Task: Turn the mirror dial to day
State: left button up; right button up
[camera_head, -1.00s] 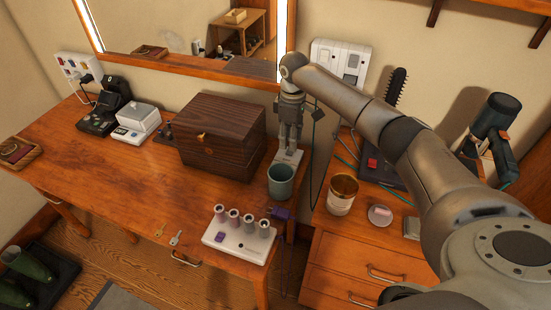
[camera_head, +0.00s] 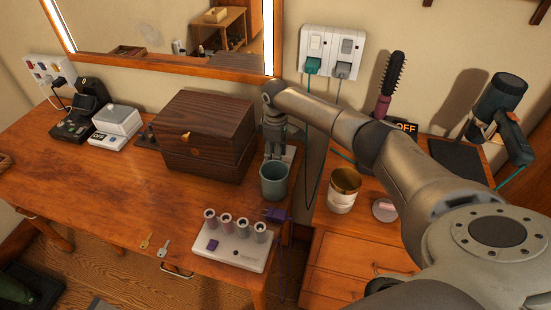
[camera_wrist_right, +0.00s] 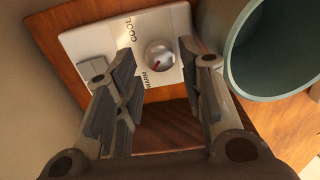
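A white plate with a round silver dial (camera_wrist_right: 160,55) shows in the right wrist view. It reads "COOL" at the top and "WARM" at the bottom, and the dial's red mark sits at its lower left, on the "WARM" side. Any middle label is hidden or unreadable. My right gripper (camera_wrist_right: 161,70) is open, its fingers apart on either side of the dial, and appears empty. In the head view this gripper (camera_head: 274,148) points down behind a teal cup, over the plate (camera_head: 289,154), which is mostly hidden. The mirror (camera_head: 165,35) hangs behind the table. My left gripper is out of view.
The teal cup (camera_head: 274,182) stands close beside my right gripper; its rim also fills the wrist view's right side (camera_wrist_right: 232,62). A dark wooden box (camera_head: 208,137) is to the left. A white holder with rollers (camera_head: 232,250) lies in front. Wall sockets with cables (camera_head: 331,50) are right.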

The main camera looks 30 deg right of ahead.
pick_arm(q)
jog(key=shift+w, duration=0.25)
pick_arm(e)
jog(key=shift+f, duration=1.4)
jog(key=shift+c, duration=0.4)
jog(key=c, duration=0.7)
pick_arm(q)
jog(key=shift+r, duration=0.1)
